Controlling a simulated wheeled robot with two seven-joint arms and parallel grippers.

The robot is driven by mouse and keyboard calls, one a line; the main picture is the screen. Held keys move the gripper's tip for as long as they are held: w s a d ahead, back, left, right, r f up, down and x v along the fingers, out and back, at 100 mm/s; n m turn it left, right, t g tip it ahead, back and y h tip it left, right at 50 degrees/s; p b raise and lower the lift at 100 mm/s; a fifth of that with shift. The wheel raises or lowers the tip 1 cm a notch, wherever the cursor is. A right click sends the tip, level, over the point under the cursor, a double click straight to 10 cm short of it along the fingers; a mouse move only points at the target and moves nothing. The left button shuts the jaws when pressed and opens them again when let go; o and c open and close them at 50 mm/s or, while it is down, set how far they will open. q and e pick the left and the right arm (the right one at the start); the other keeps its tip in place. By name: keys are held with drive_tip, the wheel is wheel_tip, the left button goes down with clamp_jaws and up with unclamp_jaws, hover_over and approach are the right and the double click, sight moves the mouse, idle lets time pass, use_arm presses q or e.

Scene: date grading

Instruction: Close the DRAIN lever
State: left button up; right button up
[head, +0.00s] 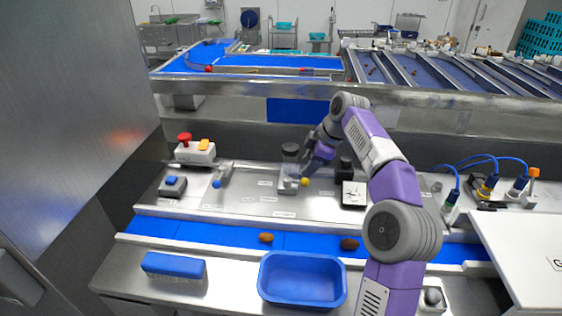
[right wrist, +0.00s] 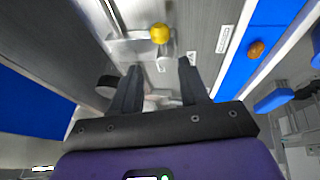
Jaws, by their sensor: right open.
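A lever with a yellow ball knob (head: 304,182) stands on the steel panel, with its metal body just left of the knob. My right gripper (head: 308,168) is right above and behind it. In the right wrist view the yellow knob (right wrist: 160,33) lies beyond the fingertips, and my open, empty gripper (right wrist: 158,76) does not touch it. A second lever with a blue ball knob (head: 217,184) is further left on the panel. The small labels are too small to read, so I cannot tell which lever is DRAIN. My left gripper is not in view.
A box with a red button (head: 184,138) and a blue-topped box (head: 173,186) are at the panel's left. A white gauge (head: 354,194) is right of the yellow lever. In front are a belt with brown dates (head: 349,244) and a blue tray (head: 302,299).

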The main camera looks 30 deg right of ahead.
sight(298, 181)
drive_tip(key=x, duration=0.4)
drive_tip(key=b+x, duration=0.1)
drive_tip(key=x, duration=0.2)
drive_tip(key=shift+s+f, duration=0.1)
drive_tip(key=shift+s, duration=0.15)
clamp_jaws()
